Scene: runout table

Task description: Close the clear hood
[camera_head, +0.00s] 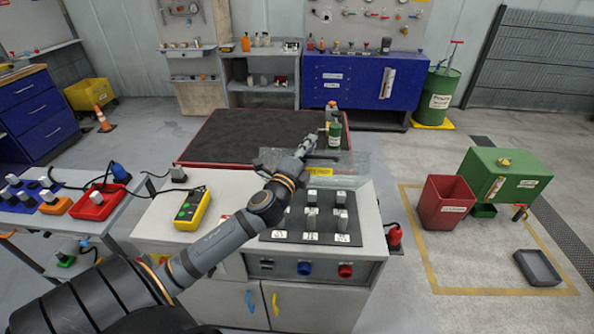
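The clear hood (350,166) is a see-through panel at the back of the white cabinet, behind the black plate of switches. A yellow label (319,172) shows on it. My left arm comes in from the lower left, over the cabinet. My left gripper (310,141) is at the hood, in front of a green bottle (335,134). The gripper is small and seen from behind, so its fingers and any contact with the hood are unclear. How far the hood stands open is hard to tell. My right gripper is out of view.
The white cabinet (160,220) carries a yellow button box (192,208) and a black plate (350,234) with several pale blocks. A dark-topped table (235,135) lies behind. A side bench with red and orange boxes stands left. Open floor lies right, before red and green bins.

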